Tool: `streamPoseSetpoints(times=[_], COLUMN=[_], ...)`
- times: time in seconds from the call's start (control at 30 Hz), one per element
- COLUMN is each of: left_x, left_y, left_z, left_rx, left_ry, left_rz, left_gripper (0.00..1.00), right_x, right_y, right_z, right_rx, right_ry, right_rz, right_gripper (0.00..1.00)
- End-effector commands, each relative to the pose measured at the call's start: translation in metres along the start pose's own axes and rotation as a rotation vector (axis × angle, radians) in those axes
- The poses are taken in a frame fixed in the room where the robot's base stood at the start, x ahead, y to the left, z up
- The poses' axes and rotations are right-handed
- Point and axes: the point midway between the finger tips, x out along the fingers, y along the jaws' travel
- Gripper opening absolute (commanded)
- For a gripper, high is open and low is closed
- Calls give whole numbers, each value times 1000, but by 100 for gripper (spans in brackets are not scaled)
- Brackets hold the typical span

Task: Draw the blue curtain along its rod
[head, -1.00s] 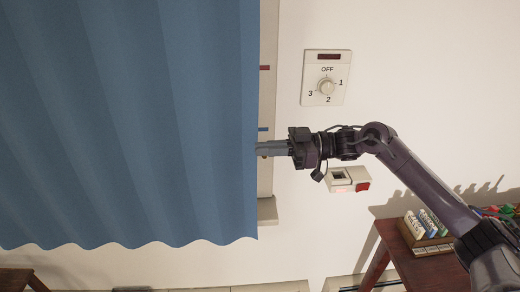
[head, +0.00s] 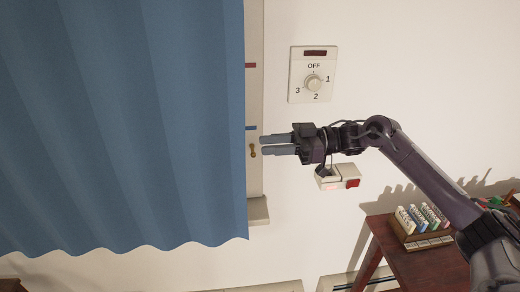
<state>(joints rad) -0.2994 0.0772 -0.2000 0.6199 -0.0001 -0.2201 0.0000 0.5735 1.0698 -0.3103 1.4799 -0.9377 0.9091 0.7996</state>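The blue curtain (head: 120,120) hangs in folds over the left half of the head view. Its right edge hangs near a pale frame strip, and its wavy hem is at the bottom. My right gripper (head: 268,145) is just right of that edge, pointing left at it. Its two grey fingers are parted with nothing between them, and a small gap separates the tips from the cloth. My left gripper is not in view. The rod is out of view above.
A dial panel (head: 313,75) is on the wall above my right gripper. A small white box with a red part (head: 338,177) is on the wall below it. A dark red table (head: 405,262) with a rack of small bottles (head: 422,222) stands at lower right.

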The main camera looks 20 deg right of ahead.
Motion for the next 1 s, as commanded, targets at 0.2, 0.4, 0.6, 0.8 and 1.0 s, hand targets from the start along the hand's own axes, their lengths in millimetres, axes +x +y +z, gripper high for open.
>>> streamPoseSetpoints(times=[0.2,0.4,0.6,0.8,1.0], left_x=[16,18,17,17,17], left_y=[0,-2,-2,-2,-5], left_z=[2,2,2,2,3], left_rx=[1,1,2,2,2], left_ry=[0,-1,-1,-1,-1], left_rz=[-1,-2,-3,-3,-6], left_gripper=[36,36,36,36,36], right_x=[-35,-45,-45,-45,-45], right_y=[0,0,0,0,0], right_z=[3,0,0,0,0], right_rx=[1,-1,0,0,0], right_ry=[-2,1,1,1,1], right_rz=[3,1,0,0,1], right_gripper=[29,29,29,29,29])
